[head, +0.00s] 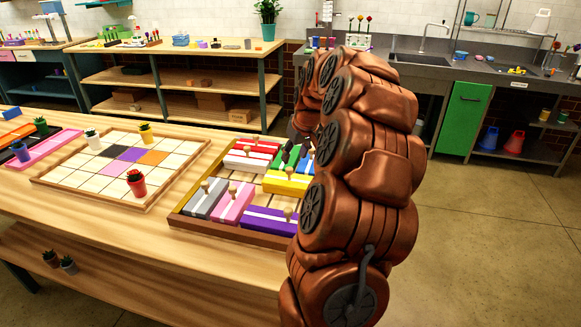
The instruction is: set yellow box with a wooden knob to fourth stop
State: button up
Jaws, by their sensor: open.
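The yellow box (286,186) has a white strip along its top and lies in the wooden tray (222,231) on the table. A wooden knob stands up at its top, near my arm. The knob's exact stop is too small to tell. My copper-coloured arm hides the right side of the tray. I cannot tell whether the gripper touches anything.
The tray also holds grey (205,198), pink (233,204), purple (266,221), red (261,146) and green boxes, several with wooden knobs. A tiled board (92,178) with small potted plants lies to the left. The table's front strip is clear.

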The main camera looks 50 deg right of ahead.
aim_at(289, 169)
jog(key=p+x, duration=0.1)
jog(key=x, duration=0.6)
jog(key=shift+a+p, duration=0.1)
jog(key=shift+p, duration=0.25)
grip_shut()
dwell(0.3)
